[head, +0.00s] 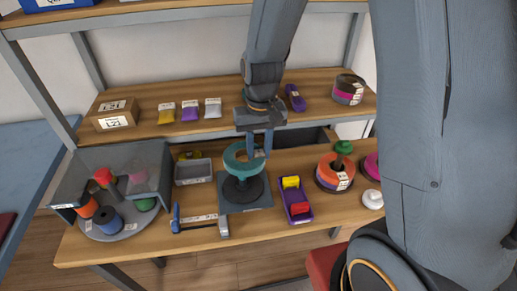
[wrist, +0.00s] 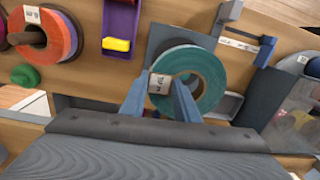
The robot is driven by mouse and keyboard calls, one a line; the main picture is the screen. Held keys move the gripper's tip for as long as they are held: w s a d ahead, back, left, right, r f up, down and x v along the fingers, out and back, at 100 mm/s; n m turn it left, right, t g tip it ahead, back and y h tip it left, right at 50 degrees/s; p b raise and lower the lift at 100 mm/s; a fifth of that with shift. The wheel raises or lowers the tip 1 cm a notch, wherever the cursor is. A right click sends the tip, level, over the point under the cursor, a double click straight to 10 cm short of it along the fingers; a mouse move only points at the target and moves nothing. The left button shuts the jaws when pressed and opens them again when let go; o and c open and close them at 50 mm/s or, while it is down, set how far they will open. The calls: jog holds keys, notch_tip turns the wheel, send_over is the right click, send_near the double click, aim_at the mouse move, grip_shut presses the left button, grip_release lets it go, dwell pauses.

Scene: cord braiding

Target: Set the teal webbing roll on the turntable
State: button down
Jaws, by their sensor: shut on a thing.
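My gripper (head: 259,150) is shut on the teal webbing roll (head: 233,164), a ring with a white label. In the wrist view my gripper (wrist: 160,92) has its fingers on either side of the label, at the near rim of the teal roll (wrist: 208,66). The roll is above a black round stand (head: 243,190) on a dark square plate (head: 262,203); I cannot tell whether they touch. A round grey turntable (head: 130,228) at the left bears red, orange, blue and green spools, partly under a clear hood (head: 93,161).
A blue-handled tool (head: 200,221) lies left of the plate. A grey tray (head: 193,171) stands behind it. A purple tray (head: 297,206) with yellow and red pieces is at the right, beside a stack of orange and purple rolls (head: 335,172). A shelf (head: 150,120) runs behind.

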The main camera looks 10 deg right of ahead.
jog(key=shift+f+b, duration=1.5)
jog(key=shift+f, duration=0.85)
jog(key=c, duration=2.2)
grip_release()
jog(key=shift+c, duration=1.2)
jog(key=shift+p, duration=0.5)
jog(key=shift+f+b, duration=1.55)
jog(key=shift+f, duration=1.2)
jog(key=o, duration=1.2)
jog(key=shift+c, duration=0.2)
